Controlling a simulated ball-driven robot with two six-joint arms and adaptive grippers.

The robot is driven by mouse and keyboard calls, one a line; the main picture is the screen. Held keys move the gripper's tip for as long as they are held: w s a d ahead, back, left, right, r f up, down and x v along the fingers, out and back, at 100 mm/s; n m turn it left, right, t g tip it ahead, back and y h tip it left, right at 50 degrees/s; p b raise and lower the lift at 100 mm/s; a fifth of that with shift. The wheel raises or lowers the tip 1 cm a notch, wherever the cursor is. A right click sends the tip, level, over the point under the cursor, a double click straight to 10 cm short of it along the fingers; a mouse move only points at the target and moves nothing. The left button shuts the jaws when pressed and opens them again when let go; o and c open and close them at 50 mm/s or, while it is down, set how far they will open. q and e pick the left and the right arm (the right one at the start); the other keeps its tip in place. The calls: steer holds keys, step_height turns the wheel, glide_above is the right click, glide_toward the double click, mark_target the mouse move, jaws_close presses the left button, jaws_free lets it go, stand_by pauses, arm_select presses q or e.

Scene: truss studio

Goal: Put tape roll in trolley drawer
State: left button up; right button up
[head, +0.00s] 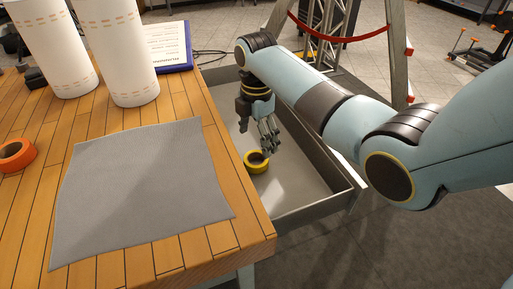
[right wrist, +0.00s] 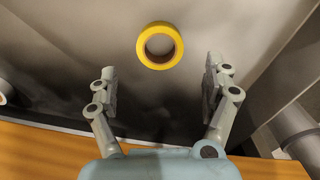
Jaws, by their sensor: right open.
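A yellow tape roll (head: 256,162) lies flat on the floor of the open grey trolley drawer (head: 314,205), near the tabletop's edge. In the right wrist view the yellow tape roll (right wrist: 160,45) lies ahead of the fingertips, with bare drawer floor around it. My right gripper (head: 270,145) is over the drawer, just above the roll; its fingers (right wrist: 161,85) are spread with nothing between them. An orange tape roll (head: 16,154) lies on the wooden table at the left edge. My left gripper is not in view.
A grey cloth (head: 140,190) covers the front of the wooden table (head: 240,232). Two white cylinders (head: 125,60) and a blue-edged clipboard (head: 168,48) stand or lie at the back. A truss leg (head: 398,60) and a red rope (head: 340,38) are beyond the drawer.

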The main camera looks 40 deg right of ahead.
step_height(320, 180, up, 5)
steer(key=shift+r, duration=0.1)
stand_by(0.6)
